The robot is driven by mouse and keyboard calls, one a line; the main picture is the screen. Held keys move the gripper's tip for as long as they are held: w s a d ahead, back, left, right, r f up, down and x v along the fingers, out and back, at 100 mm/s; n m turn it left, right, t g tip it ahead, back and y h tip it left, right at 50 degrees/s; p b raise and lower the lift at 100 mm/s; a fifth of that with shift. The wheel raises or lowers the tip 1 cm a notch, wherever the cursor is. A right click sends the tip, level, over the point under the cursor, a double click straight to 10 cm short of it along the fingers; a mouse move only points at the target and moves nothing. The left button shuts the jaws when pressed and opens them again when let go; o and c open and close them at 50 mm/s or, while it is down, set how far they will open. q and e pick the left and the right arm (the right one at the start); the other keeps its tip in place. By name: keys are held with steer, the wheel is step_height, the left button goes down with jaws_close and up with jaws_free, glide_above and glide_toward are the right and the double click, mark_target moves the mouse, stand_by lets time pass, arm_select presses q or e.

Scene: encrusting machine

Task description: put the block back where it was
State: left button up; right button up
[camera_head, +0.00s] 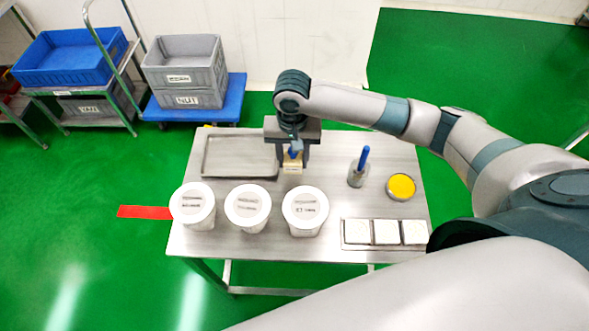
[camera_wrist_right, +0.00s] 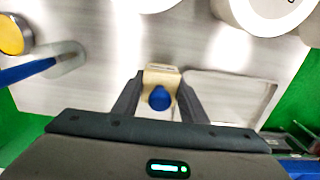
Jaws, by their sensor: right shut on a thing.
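The block (camera_head: 293,165) is small and beige, with a blue knob on top. My right gripper (camera_head: 292,158) points down over the back middle of the steel table (camera_head: 335,150), shut on the block. In the right wrist view, the block (camera_wrist_right: 161,76) sits between the two dark fingers, with its blue knob facing the camera. The block is just right of the shallow metal tray (camera_head: 240,174). I cannot tell whether it touches the table. My left gripper is not in view.
Three white lidded containers (camera_head: 247,206) stand along the table's front left. A blue-handled tool in a metal holder (camera_head: 357,175), a dish of yellow stuff (camera_head: 400,187) and a rack of white squares (camera_head: 386,232) are on the right. Bare table lies between.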

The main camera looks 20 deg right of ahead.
mark_target(293, 178)
steer(key=shift+f, duration=0.9)
steer(key=shift+f+p, duration=0.6)
steer(key=shift+f, duration=1.25)
steer(key=o, duration=0.8)
steer(key=shift+f, duration=0.15)
